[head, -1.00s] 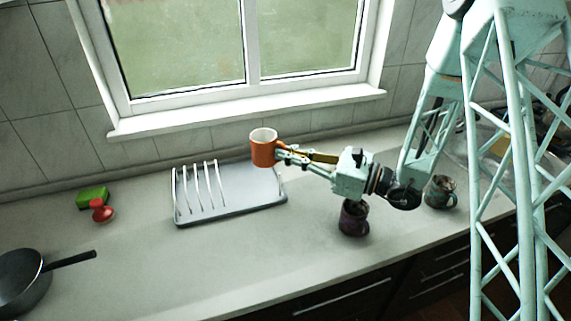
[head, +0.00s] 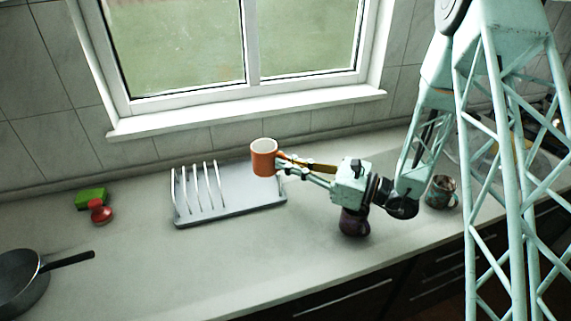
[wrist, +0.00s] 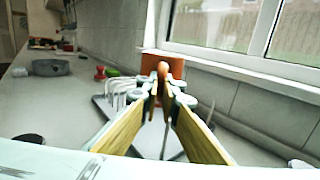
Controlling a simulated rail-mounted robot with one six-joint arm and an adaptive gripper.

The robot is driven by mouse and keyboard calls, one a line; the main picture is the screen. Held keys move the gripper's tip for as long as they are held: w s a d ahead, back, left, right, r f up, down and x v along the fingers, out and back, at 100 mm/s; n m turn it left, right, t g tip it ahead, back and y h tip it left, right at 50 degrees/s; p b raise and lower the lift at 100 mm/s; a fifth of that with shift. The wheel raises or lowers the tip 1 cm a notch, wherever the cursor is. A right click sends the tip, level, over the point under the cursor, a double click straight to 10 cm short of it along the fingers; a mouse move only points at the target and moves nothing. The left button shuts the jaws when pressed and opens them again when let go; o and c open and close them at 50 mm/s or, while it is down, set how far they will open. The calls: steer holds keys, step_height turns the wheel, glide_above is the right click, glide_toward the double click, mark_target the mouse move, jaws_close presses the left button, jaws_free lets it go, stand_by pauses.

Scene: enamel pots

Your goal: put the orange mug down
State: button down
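The orange mug (head: 264,160) is upright, with its pale inside showing, over the right part of the grey dish rack (head: 228,211) in the head view. In the wrist view the mug (wrist: 163,62) is straight ahead, partly hidden by the fingers. My gripper (head: 282,164) reaches it from the right and is shut on the mug, apparently at its handle; the handle itself is mostly hidden. The mug appears held above the rack. I cannot tell the exact gap below it.
A purple mug (head: 354,224) stands below my wrist, and a patterned mug (head: 441,191) is farther right. A green sponge (head: 91,198), a red object (head: 101,211) and a dark pan (head: 20,280) are at left. The front middle counter is clear. The window wall is behind.

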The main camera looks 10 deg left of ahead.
steer(key=shift+f+b, duration=0.4)
steer(key=shift+f, duration=0.2)
steer(key=c, duration=2.9)
jaws_free()
steer(key=shift+r, duration=0.2)
steer(key=shift+r+p, duration=0.4)
steer(key=shift+d, duration=0.2)
steer(key=shift+s+d+f+p, duration=0.15)
steer(key=shift+s+d, duration=0.25)
steer(key=shift+d, duration=1.5)
steer(key=shift+s+d+p, duration=0.25)
steer(key=shift+s+d, duration=0.1)
steer(key=shift+d, duration=1.5)
steer(key=shift+s+d+f+p, duration=0.15)
steer(key=shift+s+d, duration=0.25)
steer(key=shift+d, duration=1.5)
steer(key=shift+r, duration=0.1)
